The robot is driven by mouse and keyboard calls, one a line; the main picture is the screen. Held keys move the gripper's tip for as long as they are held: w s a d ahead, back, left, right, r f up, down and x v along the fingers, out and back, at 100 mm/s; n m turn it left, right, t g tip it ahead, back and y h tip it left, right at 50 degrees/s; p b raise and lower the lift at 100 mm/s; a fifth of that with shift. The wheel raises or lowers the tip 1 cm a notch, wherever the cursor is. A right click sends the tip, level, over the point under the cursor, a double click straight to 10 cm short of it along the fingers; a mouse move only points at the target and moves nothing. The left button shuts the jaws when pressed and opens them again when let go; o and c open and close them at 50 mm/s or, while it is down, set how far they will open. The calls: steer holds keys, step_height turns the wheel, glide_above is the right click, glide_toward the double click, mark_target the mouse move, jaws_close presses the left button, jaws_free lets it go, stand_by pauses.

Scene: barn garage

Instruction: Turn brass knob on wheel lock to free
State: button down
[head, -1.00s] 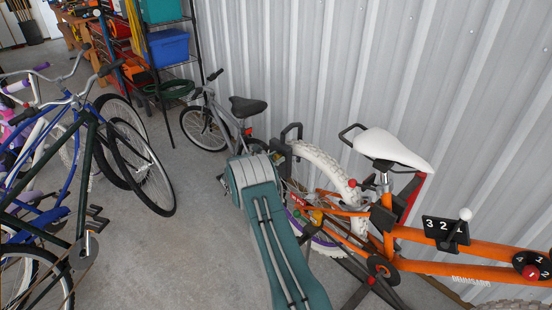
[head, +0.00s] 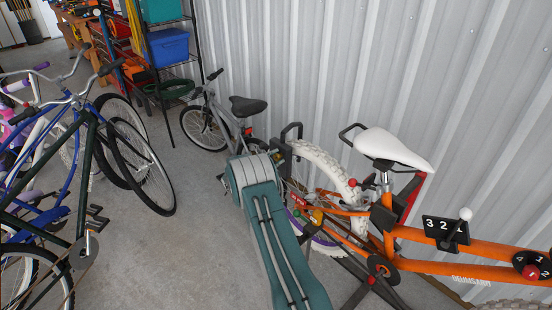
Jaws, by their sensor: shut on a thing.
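The wheel lock (head: 280,151) is a dark block with a black U-shaped shackle (head: 291,131). It sits at the fat white rear tyre (head: 318,163) of the orange bike (head: 345,237), left of the white saddle. My teal arm reaches up from the bottom middle and covers part of the view in front of the lock. Of my gripper (head: 258,146), only a small dark part shows above the arm, right beside the lock's left side. It is shut at the lock; its fingertips and the brass knob are hidden.
The orange bike stands close to the corrugated metal wall (head: 480,110), its white saddle (head: 393,147) to the right of my arm. A small grey bike (head: 222,120) is behind. Several bikes (head: 85,160) stand at the left. Bare concrete floor (head: 180,235) lies between.

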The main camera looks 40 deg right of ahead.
steer(key=m, duration=0.5)
steer(key=shift+m, duration=0.3)
steer(key=shift+f+m, duration=0.1)
steer(key=shift+m, duration=1.8)
steer(key=shift+s+f, duration=0.1)
steer(key=shift+c, duration=1.5)
jaws_free()
steer(key=shift+d, duration=0.15)
steer(key=a, duration=1.2)
steer(key=shift+s, duration=0.4)
